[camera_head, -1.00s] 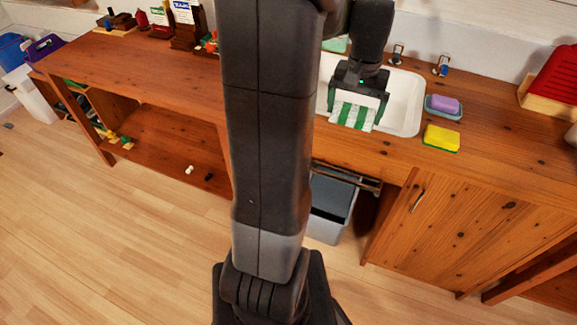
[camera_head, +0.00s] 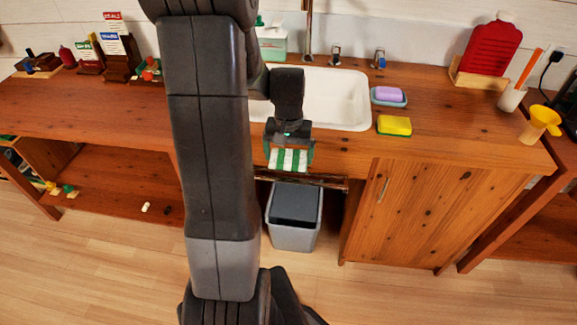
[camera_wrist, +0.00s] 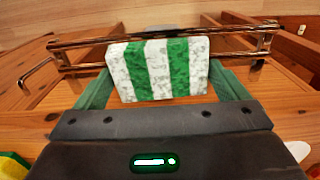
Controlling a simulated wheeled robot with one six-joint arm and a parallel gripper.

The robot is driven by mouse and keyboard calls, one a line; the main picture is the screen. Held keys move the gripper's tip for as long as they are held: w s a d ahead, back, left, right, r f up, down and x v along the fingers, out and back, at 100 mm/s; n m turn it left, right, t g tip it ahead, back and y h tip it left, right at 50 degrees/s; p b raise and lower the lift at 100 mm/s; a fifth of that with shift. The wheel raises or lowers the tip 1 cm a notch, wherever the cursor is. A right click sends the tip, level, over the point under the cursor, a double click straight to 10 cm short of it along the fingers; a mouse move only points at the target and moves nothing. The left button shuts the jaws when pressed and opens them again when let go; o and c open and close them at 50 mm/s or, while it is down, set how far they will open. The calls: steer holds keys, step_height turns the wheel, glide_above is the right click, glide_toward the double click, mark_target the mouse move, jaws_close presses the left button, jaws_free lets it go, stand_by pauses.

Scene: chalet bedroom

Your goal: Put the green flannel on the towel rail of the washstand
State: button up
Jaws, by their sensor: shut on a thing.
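The flannel (camera_head: 288,160), striped green and white, is held between the fingers of my gripper (camera_head: 290,152) at the front edge of the washstand (camera_head: 340,148). The dark metal towel rail (camera_head: 325,181) runs below that front edge, just beneath the flannel in the head view. In the wrist view the flannel (camera_wrist: 165,68) lies across the middle of the two-bar rail (camera_wrist: 85,56) and hides part of it. Green fingers of my gripper (camera_wrist: 165,88) stand at both sides of the cloth. I cannot tell whether the cloth touches the rail.
A grey bin (camera_head: 294,225) stands on the floor below the rail. The white basin (camera_head: 335,98) is behind my gripper. A yellow sponge (camera_head: 394,125) and a purple soap (camera_head: 388,93) on a dish lie right of it. A cupboard door (camera_head: 430,210) is right of the bin.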

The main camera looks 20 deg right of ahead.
mark_target(289, 168)
steer(key=shift+f, duration=2.3)
steer(key=shift+b, duration=0.3)
steer(key=shift+f, duration=0.25)
steer(key=o, duration=0.6)
steer(key=shift+r, duration=0.1)
step_height(289, 168, up, 12)
steer(key=shift+r+p, duration=0.2)
steer(key=shift+p, duration=0.55)
steer(key=shift+f, duration=0.1)
step_height(289, 168, down, 13)
steer(key=shift+b, duration=1)
step_height(289, 168, up, 5)
steer(key=shift+p, duration=0.55)
